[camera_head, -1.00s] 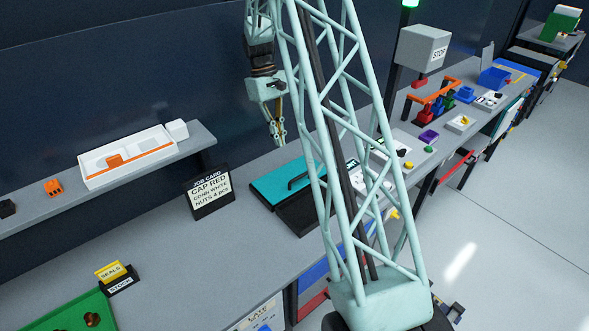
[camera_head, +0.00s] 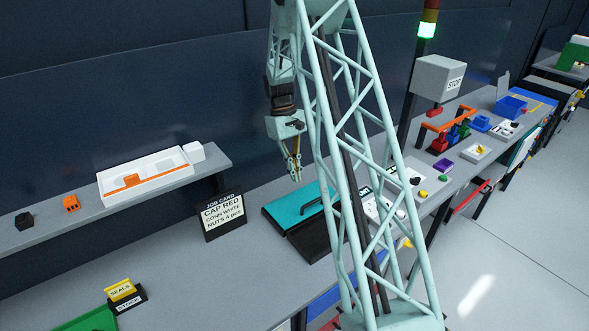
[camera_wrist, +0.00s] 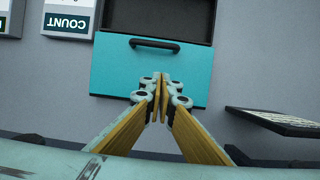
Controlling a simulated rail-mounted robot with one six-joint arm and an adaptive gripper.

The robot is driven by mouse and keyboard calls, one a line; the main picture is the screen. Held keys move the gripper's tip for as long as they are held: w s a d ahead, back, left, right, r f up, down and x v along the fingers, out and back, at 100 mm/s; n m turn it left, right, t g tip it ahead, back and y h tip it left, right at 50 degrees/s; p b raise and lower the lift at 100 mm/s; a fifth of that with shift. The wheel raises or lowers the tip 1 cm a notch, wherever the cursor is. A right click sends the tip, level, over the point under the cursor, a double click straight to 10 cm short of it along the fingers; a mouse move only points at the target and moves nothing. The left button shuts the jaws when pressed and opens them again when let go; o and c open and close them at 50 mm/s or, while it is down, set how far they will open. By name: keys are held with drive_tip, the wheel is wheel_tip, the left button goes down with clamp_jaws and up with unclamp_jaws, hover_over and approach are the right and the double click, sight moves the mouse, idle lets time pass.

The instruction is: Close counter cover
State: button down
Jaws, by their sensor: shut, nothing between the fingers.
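The counter cover (camera_head: 290,207) is a flat teal panel with a black bar handle (camera_wrist: 155,44). It lies over the wall-side part of a dark box on the bench; the box's other part (camera_head: 318,239) is uncovered and looks dark inside. In the wrist view the teal cover (camera_wrist: 115,70) fills the middle, with the dark opening (camera_wrist: 165,18) beyond the handle. My gripper (camera_head: 297,178) hangs fingers down above the cover's wall-side edge, apart from it. In the wrist view its fingertips (camera_wrist: 161,84) are together and empty, short of the handle.
A job card stand (camera_head: 223,215) is left of the box. A shelf with a white tray (camera_head: 145,176) runs along the wall. A COUNT label (camera_wrist: 68,22) lies beside the box in the wrist view.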

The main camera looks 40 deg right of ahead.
hover_over(301, 204)
drive_tip(key=w, duration=0.2)
wheel_tip(301, 204, down, 6)
drive_tip(key=shift+s+r+p, duration=0.1)
drive_tip(key=shift+r+p, duration=0.15)
drive_tip(key=shift+p, duration=0.05)
drive_tip(key=shift+s, duration=0.95)
drive_tip(key=shift+s+a+f+p, duration=0.1)
drive_tip(key=shift+s+f+p, duration=0.2)
drive_tip(key=shift+s, duration=0.65)
drive_tip(key=shift+s, duration=0.1)
drive_tip(key=s+a+b, duration=0.1)
drive_tip(key=s+b, duration=0.3)
drive_tip(key=s, duration=1.1)
drive_tip(key=shift+s+b, duration=0.35)
drive_tip(key=shift+b, duration=0.05)
drive_tip(key=shift+w, duration=0.15)
